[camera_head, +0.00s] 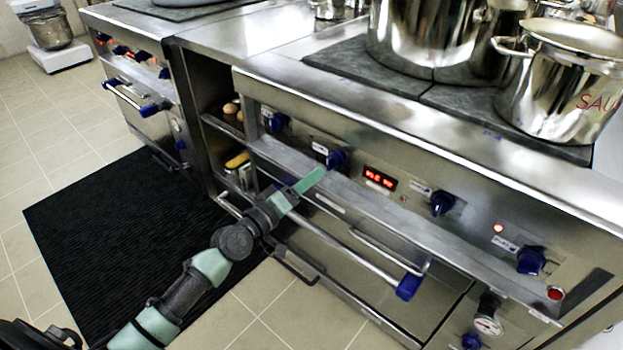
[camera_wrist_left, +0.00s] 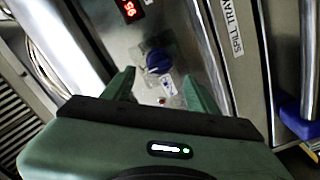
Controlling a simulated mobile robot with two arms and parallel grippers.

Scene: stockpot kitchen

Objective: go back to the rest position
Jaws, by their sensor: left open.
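My left gripper (camera_head: 312,182) reaches in from the lower left to the front of the stove. Its green fingers are open and empty, and the tips are close to a blue knob (camera_head: 336,158) on the control panel. In the left wrist view, the open fingers (camera_wrist_left: 162,88) stand on either side of a blue knob (camera_wrist_left: 158,61), with visible panel around it. I cannot tell whether a finger touches the knob. My right gripper is not in view.
The stove's front has other blue knobs (camera_head: 441,203), a lit red display (camera_head: 380,179) and an oven handle (camera_head: 350,246) below my gripper. Steel pots (camera_head: 565,85) stand on the dark cooktop (camera_head: 460,108). A black mat (camera_head: 110,225) lies on the tiled floor at left.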

